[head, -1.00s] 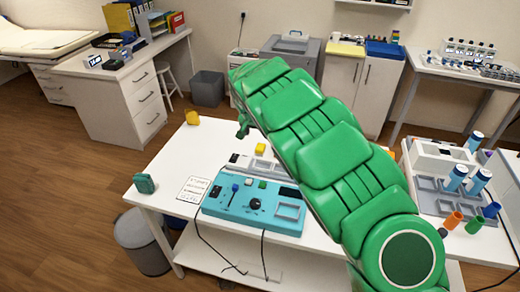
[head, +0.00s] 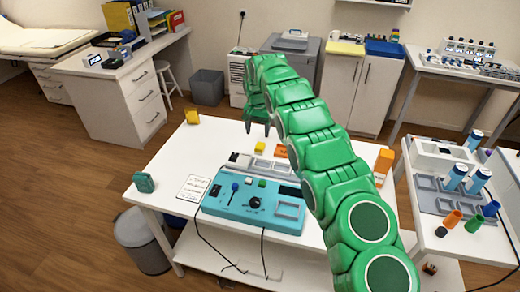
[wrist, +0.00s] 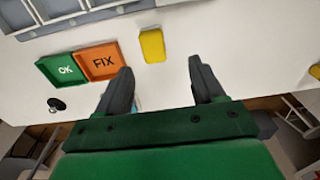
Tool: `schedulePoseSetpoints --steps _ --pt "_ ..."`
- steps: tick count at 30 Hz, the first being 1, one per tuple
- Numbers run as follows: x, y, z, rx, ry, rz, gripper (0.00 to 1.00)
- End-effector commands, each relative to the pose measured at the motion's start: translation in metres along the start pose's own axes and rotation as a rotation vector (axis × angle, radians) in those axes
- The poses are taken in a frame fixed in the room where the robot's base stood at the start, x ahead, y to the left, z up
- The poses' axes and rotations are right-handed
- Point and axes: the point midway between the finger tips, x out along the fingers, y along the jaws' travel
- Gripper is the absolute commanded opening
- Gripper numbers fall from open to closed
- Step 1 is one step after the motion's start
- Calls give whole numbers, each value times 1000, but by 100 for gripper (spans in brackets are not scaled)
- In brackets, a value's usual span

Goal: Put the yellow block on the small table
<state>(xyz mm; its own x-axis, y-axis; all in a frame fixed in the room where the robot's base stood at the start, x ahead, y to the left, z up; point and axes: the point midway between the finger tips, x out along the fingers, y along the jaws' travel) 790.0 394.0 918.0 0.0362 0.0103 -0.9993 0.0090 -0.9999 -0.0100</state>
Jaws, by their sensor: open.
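The yellow block (head: 260,147) sits on the white table (head: 165,165) in the middle, just behind the blue control panel. In the wrist view the yellow block (wrist: 152,46) lies beyond the fingertips, roughly in line with the gap between them. My gripper (head: 258,129) points down with its fingers apart and empty, above the table near the block. Its two dark fingers (wrist: 160,70) show in the wrist view, not touching the block. Which table is the small one I cannot tell; a white side table (head: 447,243) stands at the right.
The blue control panel (head: 240,208) is in front of the block. Another yellow object (head: 192,117) sits at the table's far left corner. An orange box (head: 383,166) stands right of my arm. The side table holds trays and bottles.

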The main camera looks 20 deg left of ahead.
Motion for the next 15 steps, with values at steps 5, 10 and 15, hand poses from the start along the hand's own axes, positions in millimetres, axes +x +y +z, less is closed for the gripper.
schedulePoseSetpoints --steps 5,10,15 --pt "6 9 -5 9 -30 7 68" --pt "14 12 -5 11 -38 11 68" --pt "30 12 -3 10 -41 13 68"
